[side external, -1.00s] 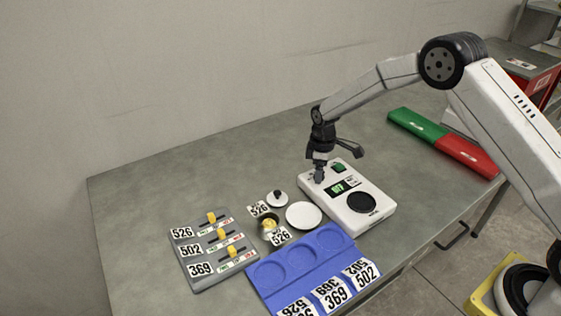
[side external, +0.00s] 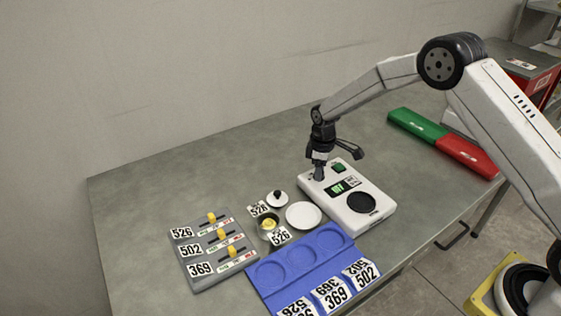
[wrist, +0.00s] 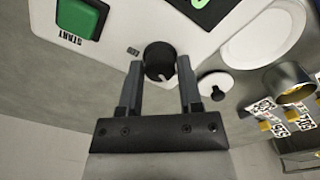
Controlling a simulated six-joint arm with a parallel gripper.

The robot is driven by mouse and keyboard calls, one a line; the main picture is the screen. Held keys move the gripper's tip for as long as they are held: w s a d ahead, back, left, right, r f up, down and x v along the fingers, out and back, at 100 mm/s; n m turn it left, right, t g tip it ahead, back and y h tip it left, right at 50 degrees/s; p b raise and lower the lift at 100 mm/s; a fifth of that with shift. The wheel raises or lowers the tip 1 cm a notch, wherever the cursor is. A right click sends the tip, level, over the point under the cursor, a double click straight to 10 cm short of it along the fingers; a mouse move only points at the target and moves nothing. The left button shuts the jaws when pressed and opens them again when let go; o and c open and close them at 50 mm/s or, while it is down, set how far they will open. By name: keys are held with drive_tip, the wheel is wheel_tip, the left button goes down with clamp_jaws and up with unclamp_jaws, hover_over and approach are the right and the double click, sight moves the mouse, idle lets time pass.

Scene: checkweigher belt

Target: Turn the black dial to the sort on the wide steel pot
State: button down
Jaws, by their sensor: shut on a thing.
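The black dial (wrist: 159,60) sits on the white checkweigher unit (side external: 376,218), with a light pointer mark on its face. My gripper (wrist: 160,82) has one finger on each side of the dial and is shut on it. In the side external view my gripper (side external: 319,176) stands over the left end of the unit and hides the dial. The steel pot (side external: 266,233) stands open on the table with something yellow inside and a 526 tag beside it. It also shows at the right of the wrist view (wrist: 290,78).
A green START button (wrist: 80,17) is close to the dial. A lid with a black knob (side external: 277,198) and a white plate (side external: 303,215) lie near the pot. A blue tray (side external: 334,235) and a grey slider board (side external: 187,218) stand in front. The back left table is clear.

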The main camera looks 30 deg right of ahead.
drive_tip(key=m, duration=0.4)
drive_tip(key=shift+m, duration=0.3)
drive_tip(key=m, duration=0.8)
drive_tip(key=shift+m, duration=2.2)
drive_tip(key=shift+c, duration=1.4)
unclamp_jaws()
